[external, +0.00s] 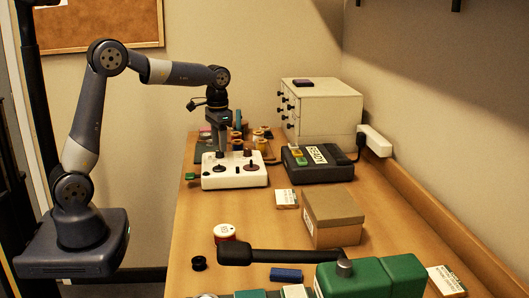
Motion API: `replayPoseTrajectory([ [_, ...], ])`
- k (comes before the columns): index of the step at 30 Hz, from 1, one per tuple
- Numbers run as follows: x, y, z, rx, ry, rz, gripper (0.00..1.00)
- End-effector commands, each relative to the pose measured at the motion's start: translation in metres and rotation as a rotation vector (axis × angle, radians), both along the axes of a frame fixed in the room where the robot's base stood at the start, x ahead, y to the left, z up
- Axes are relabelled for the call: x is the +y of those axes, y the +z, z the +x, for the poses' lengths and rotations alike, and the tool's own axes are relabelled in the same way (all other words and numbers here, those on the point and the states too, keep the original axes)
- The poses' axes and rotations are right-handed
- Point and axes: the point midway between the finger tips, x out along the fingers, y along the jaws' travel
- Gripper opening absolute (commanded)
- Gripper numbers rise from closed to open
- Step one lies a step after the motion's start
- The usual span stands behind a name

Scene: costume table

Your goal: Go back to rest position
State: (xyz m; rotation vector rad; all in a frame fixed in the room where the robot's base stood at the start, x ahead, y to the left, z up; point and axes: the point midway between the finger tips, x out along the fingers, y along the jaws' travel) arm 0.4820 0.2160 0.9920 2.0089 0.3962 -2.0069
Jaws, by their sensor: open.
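My gripper (220,150) hangs pointing down from my bent arm, over the back part of a white box (234,181) with dark knobs on the wooden table. Its fingers are small and dark in the external view. They look apart, with nothing visible between them. I cannot tell whether the tips touch the box or the things behind it.
Spools (262,142) stand behind the box. A white drawer cabinet (325,112), a black device labelled READY (322,172) and a cardboard box (332,217) stand to the right. A green machine (385,275) with a black arm is in front. Bare tabletop (200,222) lies between.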

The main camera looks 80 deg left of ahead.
Motion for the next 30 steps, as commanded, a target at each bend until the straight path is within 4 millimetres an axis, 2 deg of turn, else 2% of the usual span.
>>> replayPoseTrajectory([
  [1,0.000,0.013,0.001,-0.003,0.001,0.001,0.48],
  [6,0.000,0.045,0.001,-0.003,0.002,0.001,0.48],
  [12,0.000,0.071,0.000,0.000,0.003,0.000,0.48],
  [18,0.000,0.082,0.000,0.002,0.003,-0.001,0.48],
  [30,0.000,0.082,0.000,0.002,0.004,-0.001,0.48],
])
